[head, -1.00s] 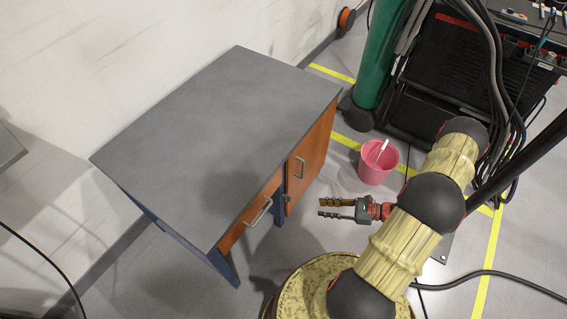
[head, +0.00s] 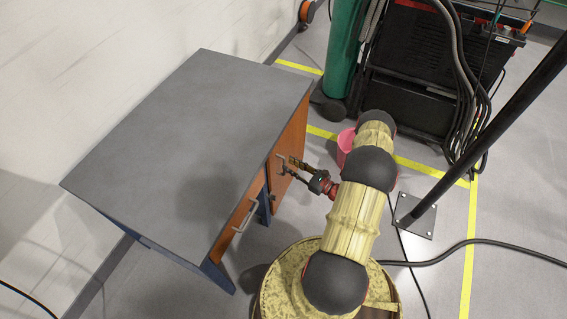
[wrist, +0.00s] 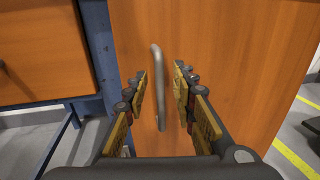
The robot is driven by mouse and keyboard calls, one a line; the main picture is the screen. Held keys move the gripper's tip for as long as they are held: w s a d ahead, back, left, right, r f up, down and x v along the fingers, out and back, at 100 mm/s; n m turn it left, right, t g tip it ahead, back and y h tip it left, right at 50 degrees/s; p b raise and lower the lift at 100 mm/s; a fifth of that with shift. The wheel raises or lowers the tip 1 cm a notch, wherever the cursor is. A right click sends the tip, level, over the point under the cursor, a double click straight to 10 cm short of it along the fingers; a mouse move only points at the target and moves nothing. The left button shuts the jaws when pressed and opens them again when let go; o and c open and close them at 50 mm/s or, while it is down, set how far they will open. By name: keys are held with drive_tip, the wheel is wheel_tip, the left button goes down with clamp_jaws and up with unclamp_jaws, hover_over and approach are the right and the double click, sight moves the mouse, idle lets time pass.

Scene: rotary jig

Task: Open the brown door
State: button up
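The brown door (head: 289,144) is on the front of a grey-topped workbench (head: 190,130) and looks closed. In the wrist view the door (wrist: 225,50) fills the middle, with a vertical metal handle (wrist: 158,85) on it. My gripper (head: 286,168) is in front of the door at the handle. In the wrist view my gripper (wrist: 160,95) is open, with one finger on each side of the handle. The handle's upper part stands beyond the fingertips. I cannot tell whether either finger touches it.
A brown drawer (head: 236,222) with a metal handle is left of the door. A pink bucket (head: 345,146) is partly hidden behind my arm. A green cylinder (head: 342,60) and black welding cart (head: 415,80) stand behind. A black pole (head: 480,135) rises at right; cables cross the floor.

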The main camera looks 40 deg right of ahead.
sight(285, 162)
drive_tip(key=shift+w+a+b, duration=0.15)
drive_tip(key=shift+w+a, duration=0.05)
drive_tip(key=shift+w, duration=0.7)
drive_tip(key=shift+w+a+b, duration=0.15)
drive_tip(key=shift+w, duration=0.75)
drive_tip(key=shift+c, duration=0.2)
clamp_jaws()
